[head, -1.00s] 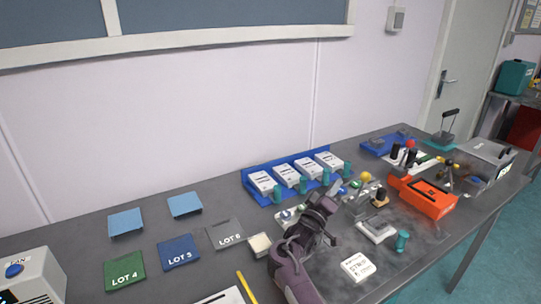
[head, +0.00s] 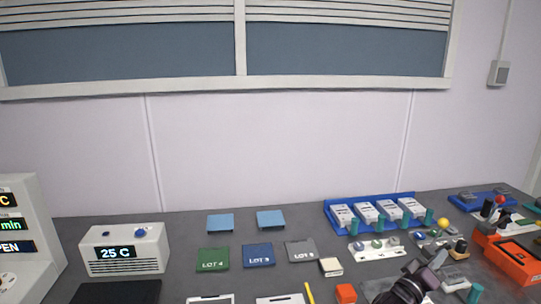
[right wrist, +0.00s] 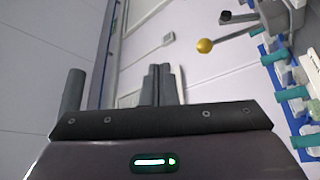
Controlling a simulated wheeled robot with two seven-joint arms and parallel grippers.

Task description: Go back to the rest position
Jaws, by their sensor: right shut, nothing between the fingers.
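My right gripper (head: 434,268) is at the lower right in the head view, above the bench among small items, and its arm comes in from the bottom edge. In the right wrist view its two dark fingers (right wrist: 158,84) are together with nothing between them. My left gripper is not in view.
A blue rack (head: 330,222) with several white boxes stands behind the gripper. A white strip (head: 362,251) with small parts and an orange-red box (head: 512,262) are nearby. Lot mats (head: 257,254) lie mid-bench. A 25 C unit (head: 125,250) stands at left.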

